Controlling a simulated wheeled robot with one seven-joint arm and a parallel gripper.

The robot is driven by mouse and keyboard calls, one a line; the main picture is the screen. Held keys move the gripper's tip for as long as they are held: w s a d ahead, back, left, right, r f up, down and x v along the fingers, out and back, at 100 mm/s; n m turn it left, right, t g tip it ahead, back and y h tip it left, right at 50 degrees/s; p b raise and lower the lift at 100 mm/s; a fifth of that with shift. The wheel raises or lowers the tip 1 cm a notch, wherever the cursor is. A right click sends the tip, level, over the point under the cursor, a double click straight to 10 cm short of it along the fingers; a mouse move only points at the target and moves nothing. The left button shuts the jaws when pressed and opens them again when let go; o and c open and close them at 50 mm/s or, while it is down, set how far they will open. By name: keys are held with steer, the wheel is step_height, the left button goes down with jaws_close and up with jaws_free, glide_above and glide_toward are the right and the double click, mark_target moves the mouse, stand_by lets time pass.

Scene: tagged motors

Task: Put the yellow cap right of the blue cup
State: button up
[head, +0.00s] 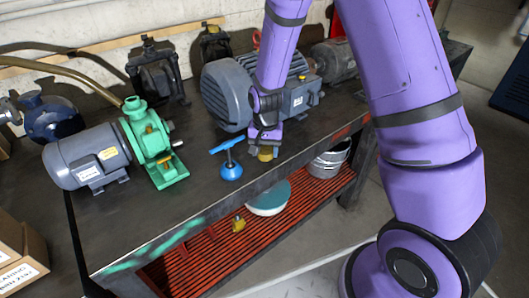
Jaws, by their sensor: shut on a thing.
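The blue cup (231,171) stands upright near the front edge of the workbench. It has a round blue base with a stem and a blue T-shaped bar on top. My gripper (266,146) points down to the right of the blue cup, and it is shut on the yellow cap (265,155). The cap's lower part shows below the fingers, and its upper part is hidden by them. The cap is apart from the cup, with a small gap between them. I cannot tell whether the cap touches the bench top or hangs just above it.
A large grey motor (228,95) stands right behind my gripper. A green pump (150,140) and a grey motor (85,157) stand on the left of the workbench (130,220). A metal bucket (328,160) and a teal-topped disc (268,198) are on the red shelf below.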

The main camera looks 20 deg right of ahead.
mark_target(264, 152)
steer(key=shift+w+d+f, duration=0.1)
steer(key=shift+w+d, duration=0.05)
steer(key=shift+w, duration=0.55)
steer(key=shift+w+d, duration=0.15)
steer(key=shift+w, duration=0.5)
steer(key=shift+f, duration=1.75)
steer(key=o, duration=0.9)
steer(key=shift+f, duration=0.15)
